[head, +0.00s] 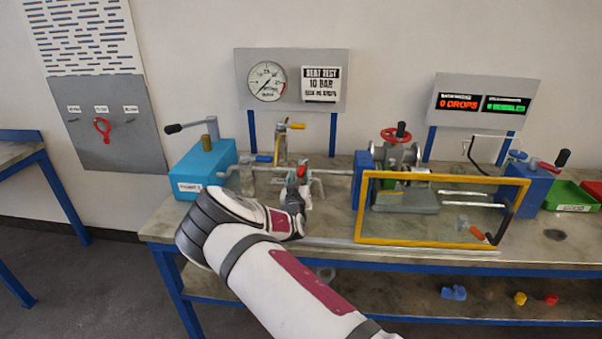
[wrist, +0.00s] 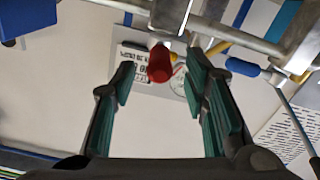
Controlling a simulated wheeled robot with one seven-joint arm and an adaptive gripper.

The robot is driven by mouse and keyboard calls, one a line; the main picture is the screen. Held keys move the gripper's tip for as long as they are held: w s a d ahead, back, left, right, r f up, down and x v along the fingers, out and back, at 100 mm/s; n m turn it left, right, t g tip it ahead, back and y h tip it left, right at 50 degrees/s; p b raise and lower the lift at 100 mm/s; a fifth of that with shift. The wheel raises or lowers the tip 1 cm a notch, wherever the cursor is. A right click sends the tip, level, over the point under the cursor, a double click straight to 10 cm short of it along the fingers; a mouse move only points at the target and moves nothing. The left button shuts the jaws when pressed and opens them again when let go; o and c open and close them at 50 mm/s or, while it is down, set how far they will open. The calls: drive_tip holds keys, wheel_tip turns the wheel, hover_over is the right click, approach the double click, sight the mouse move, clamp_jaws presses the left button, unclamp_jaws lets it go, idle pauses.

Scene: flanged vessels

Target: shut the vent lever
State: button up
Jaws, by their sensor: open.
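A red-handled lever (head: 301,170) stands on the pipework left of the yellow-framed guard. In the wrist view its red grip (wrist: 160,64) points towards me, between my fingers. My gripper (wrist: 160,84) is open, with a green-padded finger on each side of the grip; I see no clear contact. In the head view my gripper (head: 294,200) is at this lever, partly hidden by my arm. Nearby are a yellow-handled lever (head: 295,126) and a blue-handled lever (head: 264,158), which also shows in the wrist view (wrist: 242,67). No readable label shows which is the vent lever.
A blue pump box (head: 206,172) with a black-handled lever stands left. The yellow guard frame (head: 440,240) and a flanged vessel with a red handwheel (head: 396,133) stand right. A gauge panel (head: 292,80) is behind. A green bin (head: 570,197) sits far right.

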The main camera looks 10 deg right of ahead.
sight(301, 171)
drive_tip(key=shift+x, duration=2.2)
clamp_jaws()
